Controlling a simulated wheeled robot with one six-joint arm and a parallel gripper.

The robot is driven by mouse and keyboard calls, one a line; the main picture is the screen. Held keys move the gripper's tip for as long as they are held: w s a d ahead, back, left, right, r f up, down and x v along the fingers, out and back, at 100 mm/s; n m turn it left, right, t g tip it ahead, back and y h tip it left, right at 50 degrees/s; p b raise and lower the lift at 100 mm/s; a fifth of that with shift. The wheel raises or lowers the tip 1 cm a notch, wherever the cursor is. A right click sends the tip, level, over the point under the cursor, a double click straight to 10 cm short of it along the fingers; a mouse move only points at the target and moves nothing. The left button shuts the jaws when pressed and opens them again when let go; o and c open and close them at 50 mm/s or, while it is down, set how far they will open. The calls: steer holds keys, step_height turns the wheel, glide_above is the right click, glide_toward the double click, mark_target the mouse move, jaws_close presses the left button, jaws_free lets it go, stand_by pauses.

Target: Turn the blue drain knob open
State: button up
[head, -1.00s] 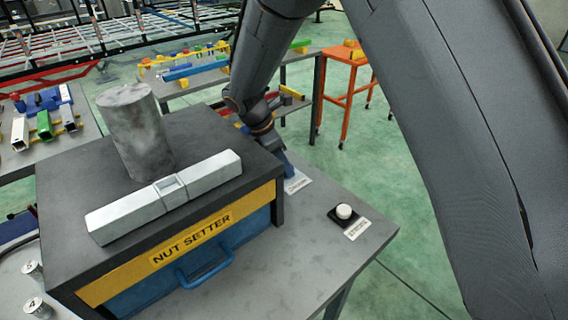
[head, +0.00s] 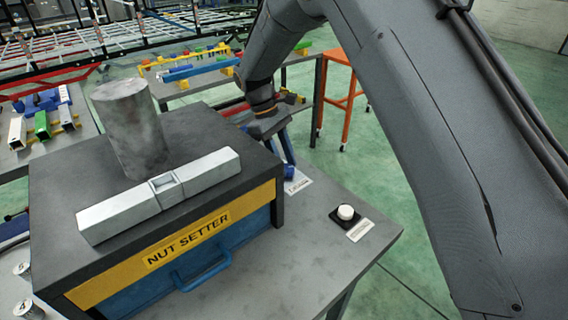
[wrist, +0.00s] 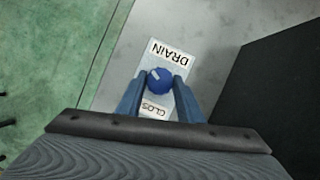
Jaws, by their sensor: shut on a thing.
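The blue drain knob (wrist: 158,80) sits between the two fingertips of my gripper (wrist: 156,84) in the wrist view. A pale mark shows on the knob's upper left. The knob stands on a white label (wrist: 172,56) that reads "DRAIN" on one side and "CLOS…" on the other, partly covered by a finger. In the head view my gripper (head: 288,166) reaches down beside the right rear of the nut setter box, its blue fingers at the blue knob (head: 289,172). My gripper is shut on the knob.
The nut setter box (head: 215,228) stands left of the knob, with a grey cylinder (head: 135,130) and a pale bar (head: 160,192) on top. A white button (head: 345,212) sits nearer the front. The grey table's edge (wrist: 107,75) is close to the knob.

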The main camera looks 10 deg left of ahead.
steer(key=m, duration=0.2)
steer(key=m+g+y, duration=0.1)
steer(key=m, duration=0.1)
steer(key=m+b, duration=0.1)
steer(key=m, duration=0.1)
steer(key=shift+w+d+g+y, duration=0.15)
steer(key=shift+w+g+y, duration=0.1)
steer(key=shift+g+y, duration=0.15)
steer(key=m+y, duration=0.1)
steer(key=m, duration=0.2)
steer(key=m+y, duration=0.1)
steer(key=m, duration=0.2)
steer(key=shift+d+g, duration=0.15)
steer(key=shift+g, duration=0.15)
steer(key=o, duration=1.1)
steer(key=shift+c, duration=0.2)
steer(key=b+v, duration=0.2)
steer(key=v, duration=0.5)
steer(key=shift+w+r, duration=0.25)
steer(key=shift+r, duration=0.1)
